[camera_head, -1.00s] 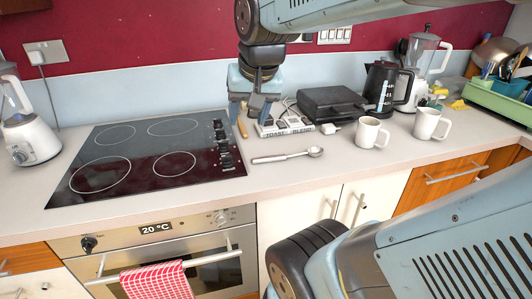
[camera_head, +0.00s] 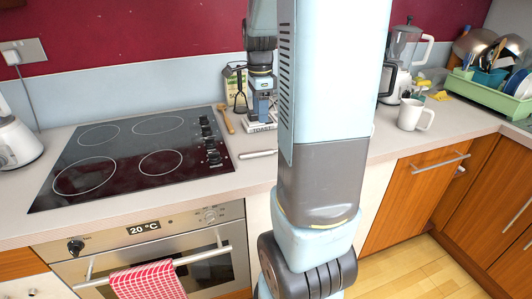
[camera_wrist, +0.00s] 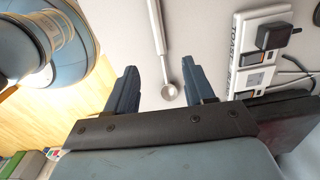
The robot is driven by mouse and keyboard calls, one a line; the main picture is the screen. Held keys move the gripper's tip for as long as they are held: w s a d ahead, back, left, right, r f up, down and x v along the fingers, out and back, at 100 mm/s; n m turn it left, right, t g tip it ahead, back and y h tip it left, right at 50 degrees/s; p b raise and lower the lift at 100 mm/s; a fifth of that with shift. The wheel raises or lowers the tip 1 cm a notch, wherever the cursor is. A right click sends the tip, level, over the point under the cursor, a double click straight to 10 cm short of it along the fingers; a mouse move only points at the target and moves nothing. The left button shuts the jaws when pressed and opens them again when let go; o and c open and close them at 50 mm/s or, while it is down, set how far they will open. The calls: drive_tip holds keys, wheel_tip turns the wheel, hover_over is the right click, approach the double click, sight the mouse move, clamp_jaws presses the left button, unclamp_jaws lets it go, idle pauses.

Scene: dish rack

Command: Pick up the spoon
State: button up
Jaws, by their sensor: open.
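The metal spoon lies on the pale counter, right of the black cooktop. In the head view only its handle (camera_head: 258,153) shows, with the bowl hidden behind my arm. In the wrist view the spoon (camera_wrist: 158,35) points its handle to the top edge and its bowl sits low between my fingers. My gripper (camera_wrist: 160,76) is open and empty, its fingers apart on either side of the bowl in the picture. It looks to be above the counter; the exact height is unclear. In the head view my gripper (camera_head: 262,112) is over the labelled socket block.
The socket block (camera_wrist: 256,65) with plugs and cables lies right of the spoon in the wrist view. In the head view the cooktop (camera_head: 135,155) is left, and a white mug (camera_head: 414,115), blender (camera_head: 402,60) and green dish rack (camera_head: 485,95) are right. A wooden utensil (camera_head: 227,120) lies nearby.

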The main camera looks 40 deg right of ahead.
sight(261, 151)
wheel_tip(261, 151, down, 14)
drive_tip(key=shift+a+r, duration=0.1)
idle(0.6)
clamp_jaws()
idle(0.5)
